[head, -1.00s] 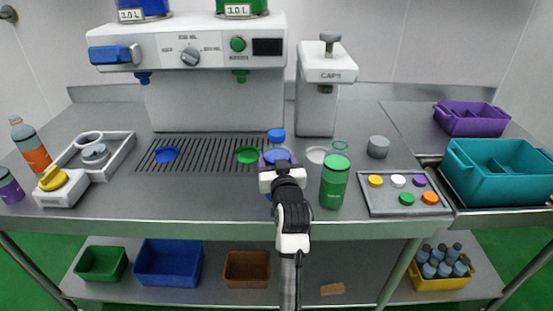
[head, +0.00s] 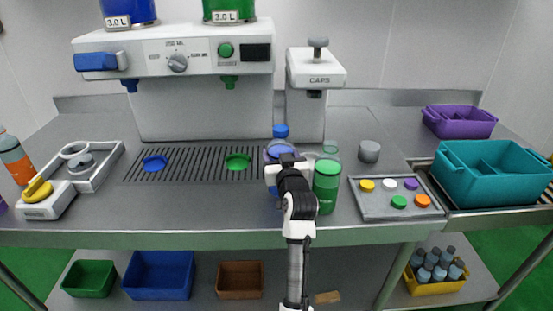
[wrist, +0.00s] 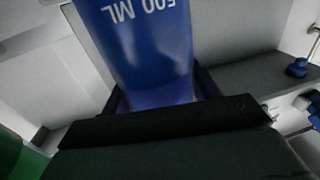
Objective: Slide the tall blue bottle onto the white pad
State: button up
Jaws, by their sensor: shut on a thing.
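The tall blue bottle (head: 280,131) stands at the counter's front middle, mostly hidden behind my arm in the head view; its blue top shows above my gripper (head: 280,165). In the wrist view the bottle (wrist: 140,45) fills the upper middle, with "500 ML" upside down. My gripper is shut on it, with a finger on each side. The white pad (head: 309,156) lies just right of the bottle, under the cap machine. It is largely hidden by the bottle and a green bottle. I cannot tell whether the blue bottle's base overlaps the pad.
The green bottle (head: 327,188) stands close on the right. Beyond it are a grey cylinder (head: 369,151) and a tray of coloured caps (head: 376,206). The cap machine (head: 316,70) stands behind. A slotted drip grate (head: 203,162) lies to the left.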

jog(key=shift+s+a, duration=0.4)
jog(key=shift+s, duration=0.1)
dwell(1.0)
jog(key=shift+r, duration=0.1)
jog(key=o, duration=1.5)
jog(key=shift+c, duration=0.2)
jog(key=shift+s, duration=0.1)
